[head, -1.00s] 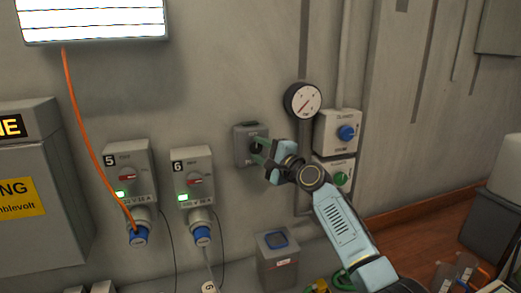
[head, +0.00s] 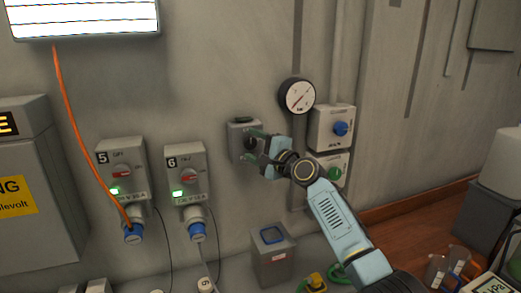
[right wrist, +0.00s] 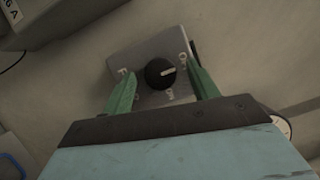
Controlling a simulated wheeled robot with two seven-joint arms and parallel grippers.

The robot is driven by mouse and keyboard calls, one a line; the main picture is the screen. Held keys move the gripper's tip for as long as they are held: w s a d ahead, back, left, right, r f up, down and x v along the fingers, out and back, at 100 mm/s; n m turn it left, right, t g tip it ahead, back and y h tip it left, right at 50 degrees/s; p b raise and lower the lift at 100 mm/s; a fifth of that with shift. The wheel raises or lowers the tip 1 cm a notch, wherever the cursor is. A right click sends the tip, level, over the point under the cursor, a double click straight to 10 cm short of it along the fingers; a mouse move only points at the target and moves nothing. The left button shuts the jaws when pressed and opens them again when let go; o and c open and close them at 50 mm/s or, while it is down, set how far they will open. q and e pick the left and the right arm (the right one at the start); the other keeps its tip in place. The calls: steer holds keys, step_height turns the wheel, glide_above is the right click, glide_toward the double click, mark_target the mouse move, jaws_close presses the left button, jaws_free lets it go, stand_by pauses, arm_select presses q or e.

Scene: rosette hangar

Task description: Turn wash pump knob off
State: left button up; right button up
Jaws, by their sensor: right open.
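A small grey switch box (head: 237,131) with a round black knob is on the wall. In the right wrist view the black knob (right wrist: 158,73) has a pale pointer line aimed toward the right-hand "On" lettering. The box's name is too small to read. My right gripper (head: 250,146) is at the box with its green fingers open. In the wrist view the fingers of the right gripper (right wrist: 161,75) stand on either side of the knob, with gaps showing between them and it. My left gripper is not in view.
A pressure gauge (head: 297,96), a box with a blue knob (head: 341,128) and a green knob (head: 334,173) are right of the switch box. Sockets 5 (head: 122,165) and 6 (head: 187,168) are left. A grey bin-like box (head: 272,257) stands below.

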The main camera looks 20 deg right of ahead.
steer(key=b+v, duration=0.1)
steer(key=v, duration=1.2)
steer(key=shift+s, duration=0.15)
steer(key=shift+d, duration=0.1)
